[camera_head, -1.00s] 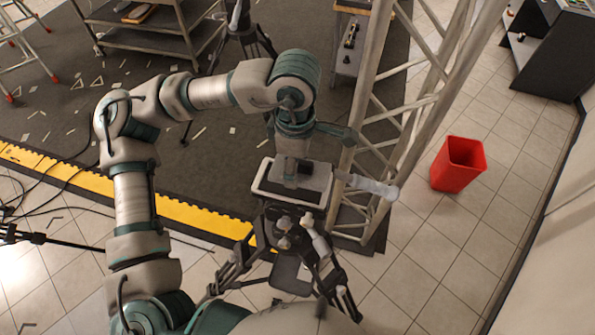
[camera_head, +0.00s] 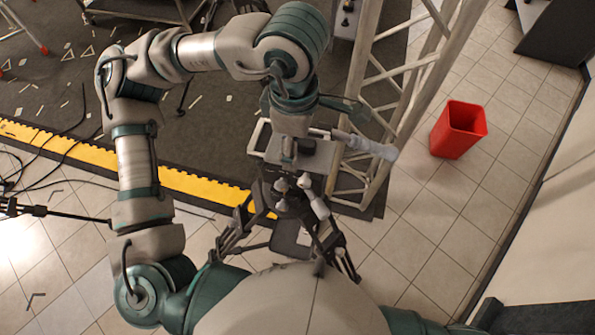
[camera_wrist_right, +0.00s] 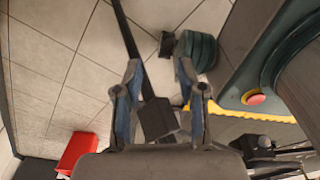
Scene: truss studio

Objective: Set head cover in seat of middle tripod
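The tripod (camera_head: 290,235) stands near my body in the head view, with splayed dark legs and light knobs at its top. A light grey plate-like piece with a pale rim (camera_head: 320,158) shows just above the tripod top. It may be the head cover; I cannot tell whether it rests on the tripod. My left gripper (camera_head: 303,147) is directly over this piece, and its fingers are mostly hidden by my wrist. My right gripper (camera_wrist_right: 158,95) is open in the right wrist view. A dark box-like part (camera_wrist_right: 158,118) shows between its fingers, with gaps on both sides.
A metal truss (camera_head: 385,100) rises close to the right of the tripod. A pale cylinder (camera_head: 368,147) sticks out toward it. A red bin (camera_head: 458,130) stands on the tiles at the right. A yellow edge strip (camera_head: 90,160) borders the dark mat. Cables lie at the left.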

